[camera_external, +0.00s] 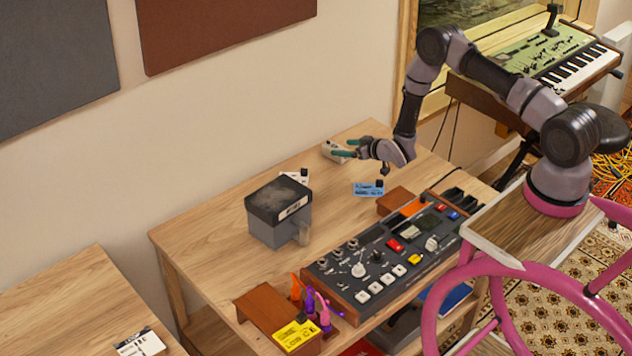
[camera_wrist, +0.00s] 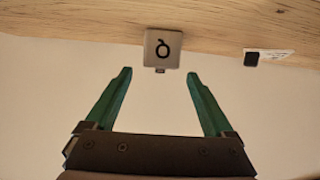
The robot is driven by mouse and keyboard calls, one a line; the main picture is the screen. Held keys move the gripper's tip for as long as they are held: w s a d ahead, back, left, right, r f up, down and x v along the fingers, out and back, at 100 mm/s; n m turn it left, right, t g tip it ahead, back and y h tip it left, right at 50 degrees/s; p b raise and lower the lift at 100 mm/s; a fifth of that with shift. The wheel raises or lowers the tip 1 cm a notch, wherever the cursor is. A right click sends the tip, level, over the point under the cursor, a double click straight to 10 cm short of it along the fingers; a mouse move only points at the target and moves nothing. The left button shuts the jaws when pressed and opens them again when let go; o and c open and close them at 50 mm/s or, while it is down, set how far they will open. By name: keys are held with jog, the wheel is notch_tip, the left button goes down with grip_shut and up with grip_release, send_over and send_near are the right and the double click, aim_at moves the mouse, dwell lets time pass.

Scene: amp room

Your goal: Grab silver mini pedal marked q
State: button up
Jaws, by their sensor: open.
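The silver mini pedal (camera_wrist: 162,50) shows in the wrist view as a small pale box with a dark Q on its face. It lies a little beyond my open fingertips, centred between them, with no contact visible. In the external view the pedal (camera_external: 334,151) sits at the back of the wooden table, near the wall. My gripper (camera_external: 343,148) is beside it, and its green fingers partly overlap it there. My gripper (camera_wrist: 160,75) is open and empty, with both green fingers spread.
A white card-like pedal (camera_external: 296,176) and a grey box with a black top (camera_external: 278,211) stand left of the gripper. A blue pedal (camera_external: 368,189) lies nearer the front. A large dark mixer console (camera_external: 390,250) fills the front. Bare table (camera_external: 210,240) lies at left.

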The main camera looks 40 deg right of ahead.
aim_at(337, 147)
jog(key=x, duration=0.5)
jog(key=shift+f, duration=0.1)
grip_shut()
